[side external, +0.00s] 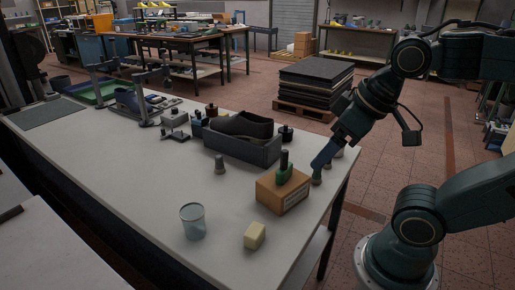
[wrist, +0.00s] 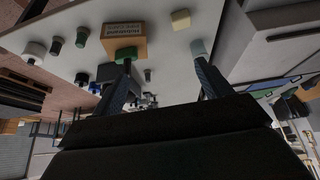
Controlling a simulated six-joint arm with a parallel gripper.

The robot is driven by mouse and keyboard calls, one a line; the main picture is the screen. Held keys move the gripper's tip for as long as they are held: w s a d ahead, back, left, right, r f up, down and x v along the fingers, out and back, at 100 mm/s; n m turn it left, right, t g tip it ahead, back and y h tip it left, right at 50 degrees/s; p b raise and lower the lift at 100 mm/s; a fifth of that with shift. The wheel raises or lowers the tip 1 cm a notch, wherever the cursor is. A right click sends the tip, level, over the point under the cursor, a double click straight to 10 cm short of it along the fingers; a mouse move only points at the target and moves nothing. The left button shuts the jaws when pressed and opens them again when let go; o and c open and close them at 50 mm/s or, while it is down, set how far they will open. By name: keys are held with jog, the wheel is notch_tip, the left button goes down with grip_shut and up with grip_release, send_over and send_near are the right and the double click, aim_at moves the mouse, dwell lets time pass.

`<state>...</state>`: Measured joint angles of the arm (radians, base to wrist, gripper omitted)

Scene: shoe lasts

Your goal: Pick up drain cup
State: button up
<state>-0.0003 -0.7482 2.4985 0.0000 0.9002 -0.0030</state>
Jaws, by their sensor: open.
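The drain cup appears to be the translucent grey-blue cup (side external: 193,221), standing upright near the front of the white table. In the wrist view, which looks upside down, the pale cup (wrist: 198,47) shows just past the tip of one finger. My gripper (side external: 322,163) is at the table's right edge, beyond the cardboard box and well apart from the cup. In the wrist view my gripper (wrist: 164,66) has its two fingers spread wide, with nothing held between them.
A cardboard box (side external: 280,196) with a green and black item on top stands between my gripper and the cup. A yellow block (side external: 255,235) lies right of the cup. A grey peg (side external: 219,165) and a dark bin (side external: 243,147) stand behind. The table left of the cup is clear.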

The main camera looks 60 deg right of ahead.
jog(key=n+g, duration=0.6)
jog(key=n, duration=1.5)
send_over(193, 217)
jog(key=s+a, duration=0.2)
notch_tip(193, 217, down, 9)
jog(key=shift+d+r, duration=0.1)
jog(key=shift+d, duration=0.1)
notch_tip(193, 217, down, 9)
jog(key=shift+r, duration=0.2)
jog(key=shift+f, duration=2.6)
